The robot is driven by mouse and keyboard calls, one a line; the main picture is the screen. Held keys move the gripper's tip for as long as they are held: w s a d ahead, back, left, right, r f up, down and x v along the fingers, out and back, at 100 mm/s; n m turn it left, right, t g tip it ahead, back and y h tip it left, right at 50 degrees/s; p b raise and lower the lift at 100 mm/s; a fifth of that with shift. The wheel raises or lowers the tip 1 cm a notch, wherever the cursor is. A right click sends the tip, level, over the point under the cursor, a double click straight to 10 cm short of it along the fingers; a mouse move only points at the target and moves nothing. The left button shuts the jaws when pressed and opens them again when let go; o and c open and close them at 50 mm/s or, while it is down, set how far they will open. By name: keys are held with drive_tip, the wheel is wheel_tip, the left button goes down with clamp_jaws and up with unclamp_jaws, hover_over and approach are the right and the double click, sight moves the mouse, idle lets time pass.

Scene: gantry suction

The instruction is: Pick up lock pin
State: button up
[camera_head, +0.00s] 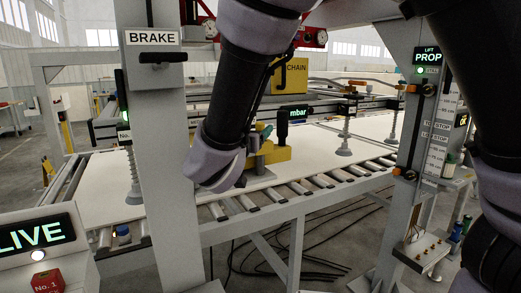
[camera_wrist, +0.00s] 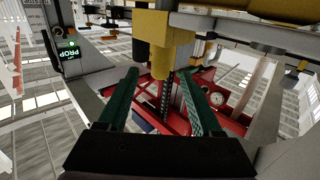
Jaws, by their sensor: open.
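My gripper (camera_wrist: 157,74) shows in the wrist view with its two green fingers apart and nothing between them. Beyond the fingers are a hanging chain and red framework. I cannot clearly identify the lock pin in either view. The right post (camera_head: 412,130) carries the PROP sign (camera_head: 427,57), a vertical rod with orange and black fittings, and a small shelf (camera_head: 421,249) with small items too small to name.
The BRAKE post (camera_head: 160,110) stands at left with a black handle. A white sheet (camera_head: 290,155) lies on the roller conveyor (camera_head: 255,212). A LIVE panel (camera_head: 38,236) is at lower left. In the wrist view, a yellow body (camera_wrist: 172,30) is close beyond the fingers.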

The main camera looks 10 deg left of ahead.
drive_tip(key=shift+w+d+f, duration=0.15)
drive_tip(key=shift+w, duration=1.05)
drive_tip(key=shift+w+d+f, duration=0.1)
drive_tip(key=shift+w+d, duration=0.05)
drive_tip(key=shift+w, duration=1)
drive_tip(key=shift+w+d+f, duration=0.15)
drive_tip(key=shift+w, duration=1.05)
clamp_jaws()
